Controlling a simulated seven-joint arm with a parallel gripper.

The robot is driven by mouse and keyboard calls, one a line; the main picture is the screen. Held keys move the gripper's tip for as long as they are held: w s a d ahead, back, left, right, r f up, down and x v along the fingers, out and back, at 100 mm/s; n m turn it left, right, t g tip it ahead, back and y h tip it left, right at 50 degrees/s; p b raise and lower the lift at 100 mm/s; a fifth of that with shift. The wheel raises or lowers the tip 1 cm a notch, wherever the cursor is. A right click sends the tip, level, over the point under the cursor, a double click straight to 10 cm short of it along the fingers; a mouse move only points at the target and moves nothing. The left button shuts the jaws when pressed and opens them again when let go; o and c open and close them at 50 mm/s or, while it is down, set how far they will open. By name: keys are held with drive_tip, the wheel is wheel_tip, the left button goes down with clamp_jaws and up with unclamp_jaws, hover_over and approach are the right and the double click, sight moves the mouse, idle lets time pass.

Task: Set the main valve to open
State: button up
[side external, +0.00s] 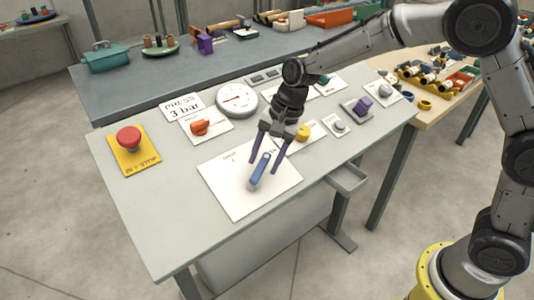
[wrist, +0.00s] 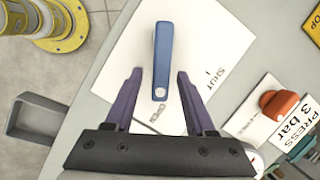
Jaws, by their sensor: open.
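The main valve is a blue lever (side external: 260,170) on a white panel (side external: 230,192) at the front of the grey bench. In the wrist view the lever (wrist: 163,55) runs nearly straight up the picture. Its lower end, with a pale round spot, lies by the printed OPEN label (wrist: 145,116). The SHUT label (wrist: 216,90) is off to the right. My gripper (side external: 265,172) is open over the lever. In the wrist view my gripper (wrist: 159,74) has one purple finger on each side of the lever, with gaps. Part of the OPEN label's surroundings is hidden by my gripper.
A red stop button (side external: 129,138) on a yellow plate is at the left. An orange knob (side external: 200,127), a pressure gauge (side external: 237,100) and a yellow knob (side external: 303,132) stand behind the panel. A grey tray (side external: 348,178) hangs off the front edge. The bench left of the panel is clear.

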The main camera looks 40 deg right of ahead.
drive_tip(key=v, duration=1.4)
drive_tip(key=shift+w, duration=0.1)
drive_tip(key=s+d+r+n+t+h, duration=0.1)
drive_tip(key=s+d+r, duration=0.25)
drive_tip(key=s, duration=0.25)
drive_tip(key=s+d+r+t, duration=0.2)
drive_tip(key=s+r, duration=0.2)
drive_tip(key=s, duration=0.2)
drive_tip(key=s+d+f+n+h, duration=0.1)
drive_tip(key=s+d+f+n, duration=0.2)
drive_tip(key=s, duration=0.4)
drive_tip(key=s+d+f+n+h, duration=0.1)
drive_tip(key=s+d+f+n, duration=0.2)
drive_tip(key=s+f+n, duration=0.3)
drive_tip(key=shift+s+n+t, duration=0.4)
drive_tip(key=shift+s+n, duration=0.2)
drive_tip(key=shift+n, duration=0.2)
